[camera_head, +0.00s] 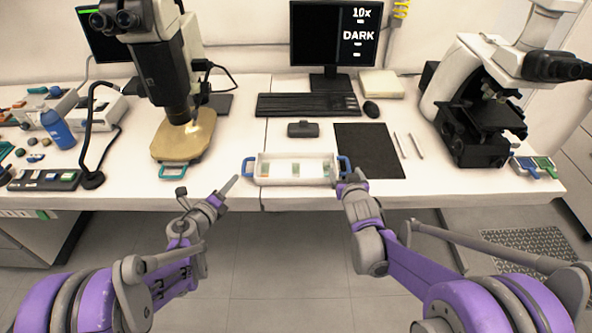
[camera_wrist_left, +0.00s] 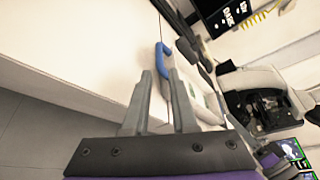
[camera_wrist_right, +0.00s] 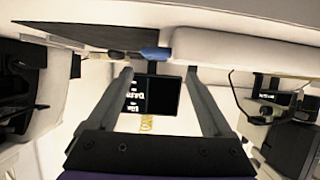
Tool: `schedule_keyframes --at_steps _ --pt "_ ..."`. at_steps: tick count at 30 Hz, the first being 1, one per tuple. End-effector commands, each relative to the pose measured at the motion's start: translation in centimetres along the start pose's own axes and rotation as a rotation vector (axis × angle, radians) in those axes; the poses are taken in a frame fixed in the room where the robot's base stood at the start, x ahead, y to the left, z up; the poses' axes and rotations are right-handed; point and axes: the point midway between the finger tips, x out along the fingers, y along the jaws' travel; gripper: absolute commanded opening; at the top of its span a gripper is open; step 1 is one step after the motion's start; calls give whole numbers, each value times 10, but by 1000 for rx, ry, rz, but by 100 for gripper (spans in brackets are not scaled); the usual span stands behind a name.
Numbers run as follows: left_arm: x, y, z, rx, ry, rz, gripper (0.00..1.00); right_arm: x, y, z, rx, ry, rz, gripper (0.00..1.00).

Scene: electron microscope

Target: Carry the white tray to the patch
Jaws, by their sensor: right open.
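The white tray (camera_head: 293,182) with blue end handles lies near the table's front edge and holds several small slides. The black patch (camera_head: 370,152) lies to its right and slightly farther back, bare. My left gripper (camera_head: 231,186) is open and empty, left of the tray's left handle (camera_head: 249,167); in the left wrist view that handle (camera_wrist_left: 165,62) shows beyond the fingertips (camera_wrist_left: 161,76). My right gripper (camera_head: 350,178) is open at the tray's right handle (camera_head: 344,165). In the right wrist view the handle (camera_wrist_right: 156,53) appears between the fingertips (camera_wrist_right: 158,68); contact cannot be told.
A stereo microscope (camera_head: 165,75) stands left, a larger microscope (camera_head: 475,95) right. Behind the tray are a small dark object (camera_head: 303,129), a keyboard (camera_head: 308,105) and a mouse (camera_head: 371,109). Tweezers (camera_head: 408,146) lie right of the patch.

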Motion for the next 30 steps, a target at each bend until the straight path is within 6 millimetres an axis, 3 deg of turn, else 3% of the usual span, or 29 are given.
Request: schedule_keyframes --at_steps 6,13,18,27,30 --pt "42 0 -1 0 2 -1 26 42 0 0 2 0 0 84" --pt "75 0 0 0 1 0 26 75 0 0 0 0 0 84" --pt "85 0 0 0 0 0 26 85 0 0 1 0 0 84" --pt "86 0 0 0 0 0 26 86 0 0 1 0 0 84" --pt "86 0 0 -1 0 0 9 86 0 0 1 0 0 68"
